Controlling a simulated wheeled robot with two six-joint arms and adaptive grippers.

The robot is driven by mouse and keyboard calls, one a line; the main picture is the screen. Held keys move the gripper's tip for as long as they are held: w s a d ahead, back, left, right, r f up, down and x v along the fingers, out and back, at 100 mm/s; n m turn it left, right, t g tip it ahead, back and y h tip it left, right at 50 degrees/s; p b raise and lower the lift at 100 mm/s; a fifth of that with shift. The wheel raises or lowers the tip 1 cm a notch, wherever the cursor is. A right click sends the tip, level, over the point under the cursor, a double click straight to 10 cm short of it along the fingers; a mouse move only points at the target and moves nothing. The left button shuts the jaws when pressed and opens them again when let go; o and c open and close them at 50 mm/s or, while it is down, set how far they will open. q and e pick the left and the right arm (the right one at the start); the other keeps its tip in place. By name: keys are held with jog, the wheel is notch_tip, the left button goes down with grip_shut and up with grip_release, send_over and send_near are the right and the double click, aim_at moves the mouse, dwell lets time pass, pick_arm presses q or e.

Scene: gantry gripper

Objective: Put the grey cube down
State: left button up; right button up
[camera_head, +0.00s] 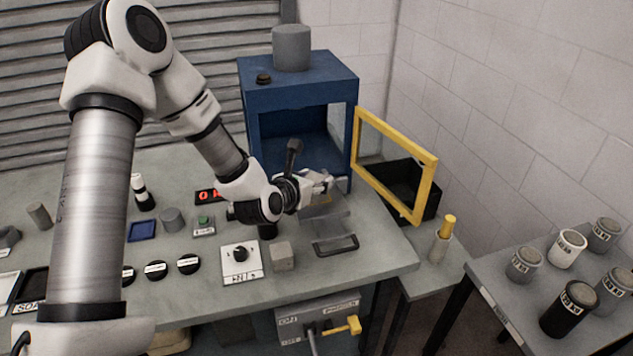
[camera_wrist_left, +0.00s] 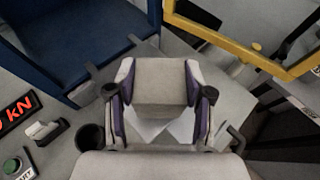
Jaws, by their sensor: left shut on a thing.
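My left gripper (camera_head: 320,184) is above the right part of the grey table, in front of the blue frame. In the left wrist view the gripper (camera_wrist_left: 159,88) is shut on a grey cube (camera_wrist_left: 160,78), held between purple-lined fingers. The head view mostly hides the held cube behind the gripper. A second light grey block (camera_head: 283,256) sits on the table, nearer the front edge. My right gripper is not in view.
The blue frame (camera_head: 300,88) stands behind the gripper, with its yellow-edged door (camera_head: 430,190) swung open to the right. A dark handle (camera_head: 335,246) lies in front. A knob panel (camera_head: 241,262) is to the left. A side table (camera_head: 485,268) holds several canisters.

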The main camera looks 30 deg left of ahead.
aim_at(317, 180)
pick_arm(q)
jog(key=w, duration=0.1)
jog(key=w+a, duration=0.1)
jog(key=w, duration=0.1)
jog(key=w+a+f+p, duration=0.1)
jog(key=shift+w+a, duration=0.2)
jog(key=shift+w, duration=0.15)
notch_tip(317, 180, down, 2)
jog(key=shift+s+f+p, duration=0.1)
jog(key=shift+f+p, duration=0.05)
jog(key=shift+p, duration=0.35)
jog(key=shift+f, duration=0.45)
jog(key=shift+f+b, duration=0.15)
jog(key=shift+b, duration=0.2)
jog(key=o, duration=1.4)
